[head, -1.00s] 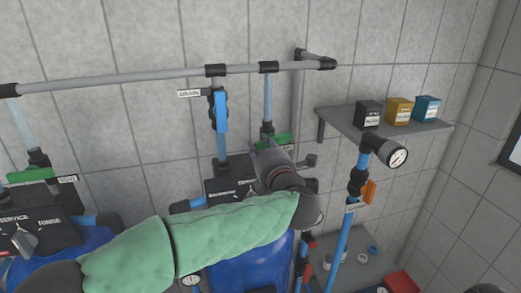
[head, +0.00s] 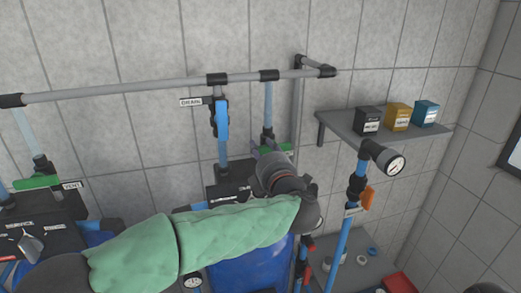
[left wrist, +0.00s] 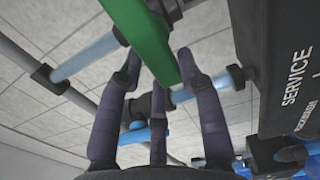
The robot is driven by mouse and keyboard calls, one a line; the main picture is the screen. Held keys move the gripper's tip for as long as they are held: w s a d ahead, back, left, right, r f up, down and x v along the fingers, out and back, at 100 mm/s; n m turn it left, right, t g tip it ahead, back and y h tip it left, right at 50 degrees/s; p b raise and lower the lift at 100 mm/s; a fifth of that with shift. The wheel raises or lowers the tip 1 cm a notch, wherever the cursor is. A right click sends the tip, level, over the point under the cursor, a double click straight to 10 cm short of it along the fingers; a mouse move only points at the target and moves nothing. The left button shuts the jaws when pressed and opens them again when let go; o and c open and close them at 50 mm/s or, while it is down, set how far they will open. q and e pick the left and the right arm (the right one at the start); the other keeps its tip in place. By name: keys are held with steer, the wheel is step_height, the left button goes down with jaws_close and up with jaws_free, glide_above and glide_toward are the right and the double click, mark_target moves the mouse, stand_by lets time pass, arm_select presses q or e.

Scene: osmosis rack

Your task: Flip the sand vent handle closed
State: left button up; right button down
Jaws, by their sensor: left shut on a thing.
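A green vent handle (head: 288,148) sits on the valve of the tank behind my left arm in the head view, mostly hidden by my left gripper (head: 262,152). In the left wrist view the green handle (left wrist: 145,35) runs between the fingers of my left gripper (left wrist: 160,68), which are shut on it. Its far side is hidden. A second green handle (head: 36,182) lies roughly level beside a VENT label (head: 70,186) at the far left. My right gripper is not in view.
A grey pipe (head: 150,88) crosses above, with a blue drain handle (head: 221,117) hanging below it. A shelf (head: 345,127) with small boxes and a pressure gauge (head: 396,165) stand to the right. A blue tank (head: 255,270) is below my arm.

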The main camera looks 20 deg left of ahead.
arm_select(q)
steer(key=shift+d, duration=0.2)
steer(key=o, duration=1.2)
steer(key=shift+w+d, duration=0.1)
steer(key=shift+d, duration=0.05)
steer(key=shift+c, duration=0.2)
steer(key=shift+w+d, duration=0.15)
steer(key=shift+d, duration=0.05)
steer(key=shift+s+a, duration=0.2)
steer(key=shift+s, duration=0.2)
steer(key=v, duration=1.1)
steer(key=shift+d, duration=0.45)
steer(key=shift+f, duration=0.15)
